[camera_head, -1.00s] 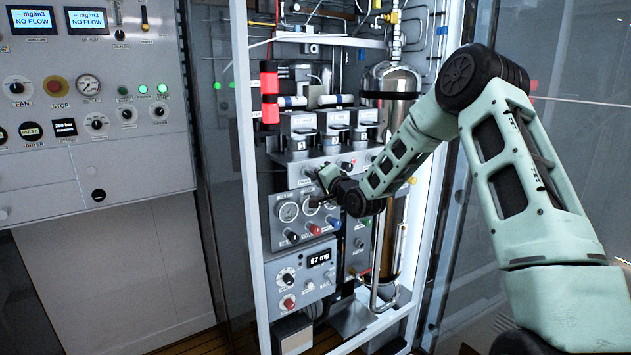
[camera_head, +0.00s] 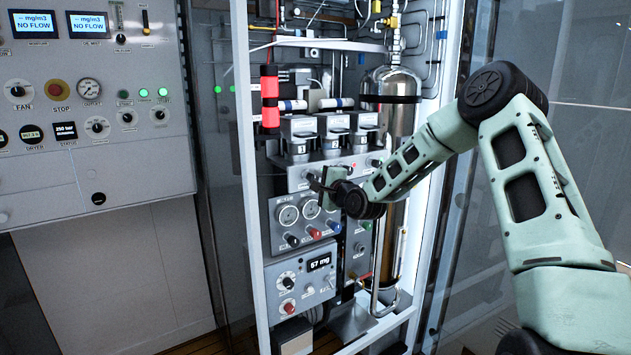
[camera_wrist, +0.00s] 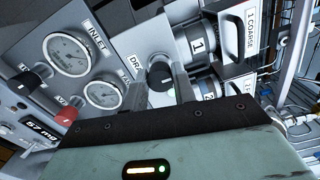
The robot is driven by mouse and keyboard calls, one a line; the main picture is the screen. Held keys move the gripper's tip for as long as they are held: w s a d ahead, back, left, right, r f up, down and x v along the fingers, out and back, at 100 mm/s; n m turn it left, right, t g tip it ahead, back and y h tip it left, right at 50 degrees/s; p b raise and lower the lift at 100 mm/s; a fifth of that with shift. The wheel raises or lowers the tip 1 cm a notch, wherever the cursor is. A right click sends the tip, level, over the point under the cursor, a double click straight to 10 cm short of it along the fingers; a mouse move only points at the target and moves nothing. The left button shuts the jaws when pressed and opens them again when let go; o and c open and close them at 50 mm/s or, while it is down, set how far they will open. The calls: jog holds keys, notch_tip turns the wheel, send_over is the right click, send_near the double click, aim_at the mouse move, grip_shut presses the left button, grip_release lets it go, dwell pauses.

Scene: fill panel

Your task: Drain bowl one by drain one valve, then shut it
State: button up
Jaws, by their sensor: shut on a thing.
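My gripper (camera_wrist: 161,80) is closed around a black round knob (camera_wrist: 160,74) with a white pointer mark, beside a partly covered label reading "DRA". I take this knob for the drain one valve. In the head view my gripper (camera_head: 316,184) is at the left of the drain strip (camera_head: 293,178), and the knob is hidden or too small to tell there. Bowl one (camera_head: 302,148), marked 1, hangs just above the strip; in the wrist view its grey body (camera_wrist: 194,52) is right of the knob. The liquid inside cannot be seen.
Bowls two (camera_head: 333,144) and three (camera_head: 363,141) stand right of bowl one. Another drain knob (camera_head: 376,162) is farther right. Below is a gauge panel (camera_head: 275,225) with several coloured knobs, close under my gripper. A steel cylinder (camera_head: 391,115) stands at the right.

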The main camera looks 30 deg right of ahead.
dwell(0.4)
jog(key=o, duration=1)
jog(key=shift+s, duration=0.1)
jog(key=s+b, duration=0.1)
jog(key=s, duration=0.4)
jog(key=s+b, duration=0.1)
jog(key=s, duration=0.5)
jog(key=s+b, duration=0.1)
jog(key=s, duration=0.5)
jog(key=shift+s+d, duration=0.1)
jog(key=shift+d, duration=0.2)
